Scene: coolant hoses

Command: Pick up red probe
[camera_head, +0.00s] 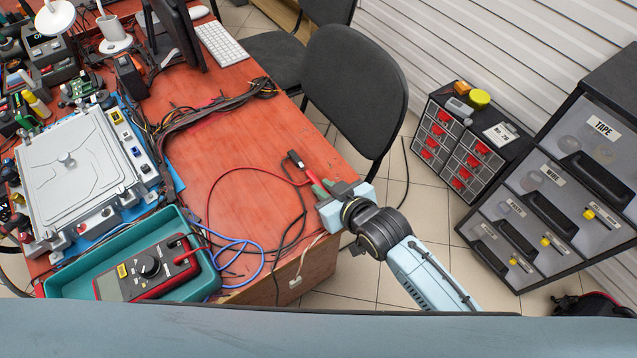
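The red probe (312,177) is near the right edge of the red-topped table. Its red lead loops left and down to the multimeter (148,267), which lies in a teal tray (75,285). A black probe end (295,158) lies just beyond the red probe, with a black lead running down the table. My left gripper is not in view.
A large grey metal housing (80,165) and several tools crowd the left of the table. A cable bundle (215,112) lies across the back. A black chair (355,85) stands close beyond the right table edge. Drawer cabinets (560,190) stand at the right.

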